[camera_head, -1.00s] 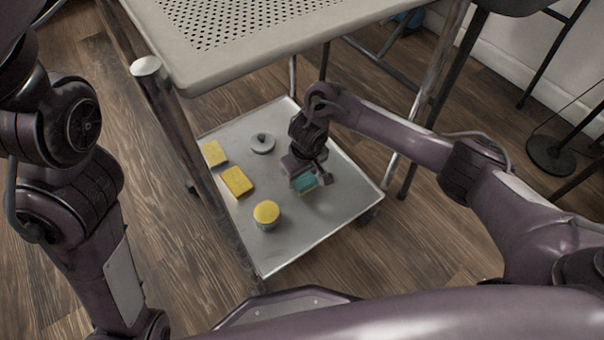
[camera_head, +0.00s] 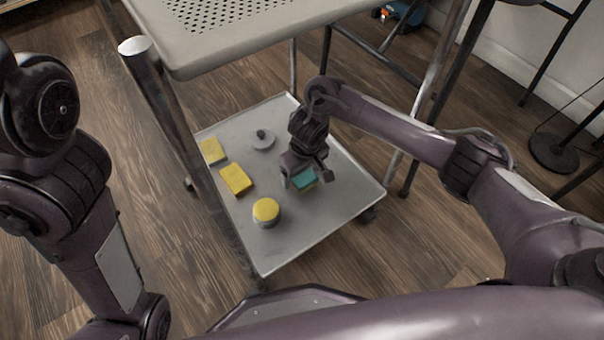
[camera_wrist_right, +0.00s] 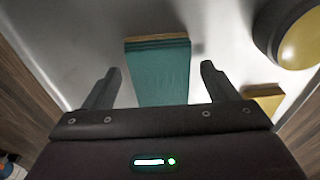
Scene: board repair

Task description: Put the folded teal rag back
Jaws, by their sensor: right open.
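The folded teal rag (camera_head: 304,180) lies on the grey metal lower shelf (camera_head: 318,222) of the cart, right of the yellow items. My right gripper (camera_head: 307,178) is over the rag with its fingers apart. In the right wrist view the rag (camera_wrist_right: 160,72) lies between and just beyond the two open fingertips (camera_wrist_right: 160,80), with a gap on each side. Its layered folded edge faces away from the gripper. My left arm shows at the left of the head view, but its gripper is out of the picture.
Two yellow sponges (camera_head: 236,180) (camera_head: 213,151), a round yellow-topped tin (camera_head: 266,211) and a grey lidded disc (camera_head: 263,139) sit on the same shelf. The perforated upper shelf (camera_head: 230,45) and the cart's metal posts (camera_head: 165,105) surround my right arm's reach. The shelf's front right is clear.

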